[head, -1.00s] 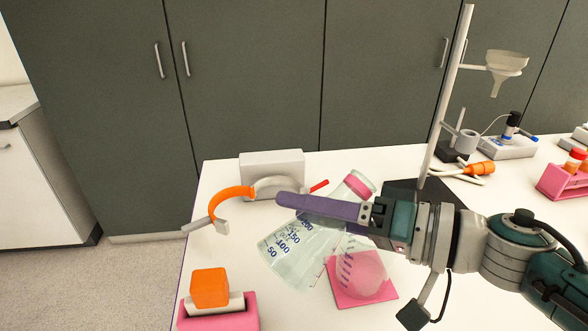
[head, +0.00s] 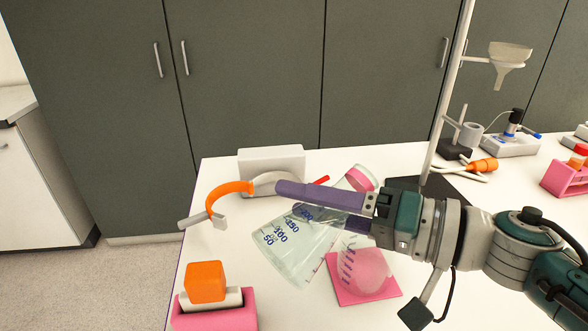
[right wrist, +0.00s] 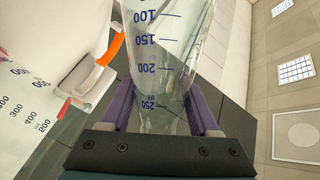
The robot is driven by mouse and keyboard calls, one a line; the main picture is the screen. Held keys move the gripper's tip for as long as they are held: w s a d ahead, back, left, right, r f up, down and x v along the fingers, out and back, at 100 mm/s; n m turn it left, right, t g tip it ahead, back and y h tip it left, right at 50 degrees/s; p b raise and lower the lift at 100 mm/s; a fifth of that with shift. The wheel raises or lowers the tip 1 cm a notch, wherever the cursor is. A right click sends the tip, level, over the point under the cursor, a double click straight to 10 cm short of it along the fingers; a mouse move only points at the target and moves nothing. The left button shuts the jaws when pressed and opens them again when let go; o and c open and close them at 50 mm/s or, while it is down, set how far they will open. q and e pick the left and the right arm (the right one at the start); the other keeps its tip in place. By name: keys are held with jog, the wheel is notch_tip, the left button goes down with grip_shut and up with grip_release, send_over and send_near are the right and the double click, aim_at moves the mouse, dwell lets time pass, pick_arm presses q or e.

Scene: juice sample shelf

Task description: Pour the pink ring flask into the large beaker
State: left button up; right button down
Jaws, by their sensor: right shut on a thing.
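My right gripper (head: 325,207) is shut on a clear conical flask with blue graduations (head: 283,247) and a pink ring (head: 360,178) at its neck. The flask is tilted, its wide base to the lower left and its neck to the upper right, behind the fingers. The right wrist view shows the flask wall (right wrist: 160,60) between the purple fingers (right wrist: 163,112). A clear graduated vessel, apparently the large beaker (head: 366,268), stands on a pink mat (head: 347,292), below and right of the flask. I cannot tell whether it holds liquid. My left gripper is not in view.
An orange block (head: 206,281) sits in a pink holder (head: 216,321) at the front left. An orange-and-grey curved item (head: 229,189) lies by a white box (head: 271,158). A stand rod (head: 447,90) rises behind my right arm, with a funnel (head: 508,58) beside it.

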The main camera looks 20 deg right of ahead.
jog(key=shift+b, duration=0.3)
jog(key=shift+r+m+t+y+b, duration=0.3)
jog(key=shift+r+m+y+b, duration=0.25)
jog(key=shift+m+b, duration=0.35)
dwell(0.4)
jog(key=shift+w+d+r+m+t+p, duration=0.1)
jog(key=shift+d+r+m+t+p, duration=0.4)
jog(key=shift+d+r+m+p, duration=0.1)
dwell(1.0)
jog(key=shift+d+f+m+t+y, duration=0.1)
jog(key=shift+f+m+t+y, duration=0.2)
jog(key=shift+m, duration=0.6)
dwell(2.1)
jog(key=shift+d+r+m+t, duration=0.1)
jog(key=shift+r+m+t, duration=0.2)
jog(key=shift+m, duration=0.1)
dwell(1.2)
